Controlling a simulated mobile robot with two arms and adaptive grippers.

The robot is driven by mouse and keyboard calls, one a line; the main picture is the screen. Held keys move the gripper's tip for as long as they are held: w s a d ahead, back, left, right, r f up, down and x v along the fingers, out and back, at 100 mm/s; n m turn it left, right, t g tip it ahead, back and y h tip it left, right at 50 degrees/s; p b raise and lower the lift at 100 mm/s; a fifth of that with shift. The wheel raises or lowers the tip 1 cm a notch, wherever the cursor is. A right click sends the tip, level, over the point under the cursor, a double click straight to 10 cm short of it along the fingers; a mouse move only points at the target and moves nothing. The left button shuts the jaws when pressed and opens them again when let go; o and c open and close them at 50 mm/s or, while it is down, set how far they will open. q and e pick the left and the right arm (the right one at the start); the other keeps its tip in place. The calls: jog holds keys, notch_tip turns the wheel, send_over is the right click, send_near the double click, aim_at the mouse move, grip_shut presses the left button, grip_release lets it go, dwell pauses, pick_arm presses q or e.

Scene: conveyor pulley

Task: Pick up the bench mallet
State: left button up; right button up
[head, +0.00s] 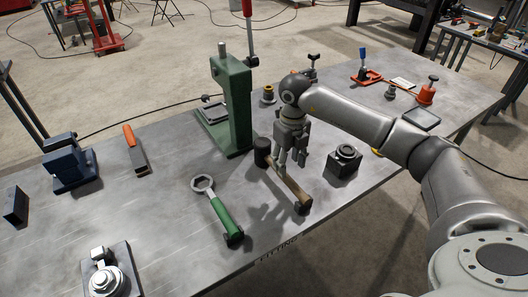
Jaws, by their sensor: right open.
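The bench mallet (286,184) lies on the metal workbench (170,225). Its dark head is at the upper left and its wooden handle runs down to the right, towards the bench's front edge. My right gripper (291,163) points down over the handle, close to the head. Its fingers are apart, and part of the mallet is hidden behind them. I cannot tell whether a finger touches the handle. My left gripper does not show.
A green press (232,110) stands just behind the mallet. A green-handled ring wrench (220,211) lies to its left, and a dark block with a round bore (343,161) sits to its right. A blue vise (68,163) stands further left. The bench between vise and wrench is mostly clear.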

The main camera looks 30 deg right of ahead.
aim_at(286, 178)
jog(key=shift+w+f, duration=0.1)
jog(key=shift+f, duration=0.8)
jog(key=shift+a+f+p, duration=0.1)
jog(key=shift+f+p, duration=0.25)
jog(key=f, duration=0.1)
jog(key=f+p, duration=0.1)
jog(key=f, duration=0.1)
jog(key=shift+a+f+p, duration=0.25)
jog(key=shift+p, duration=0.05)
jog(key=shift+f, duration=0.55)
jog(key=c, duration=0.4)
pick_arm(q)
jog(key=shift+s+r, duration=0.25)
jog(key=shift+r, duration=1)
pick_arm(e)
grip_shut()
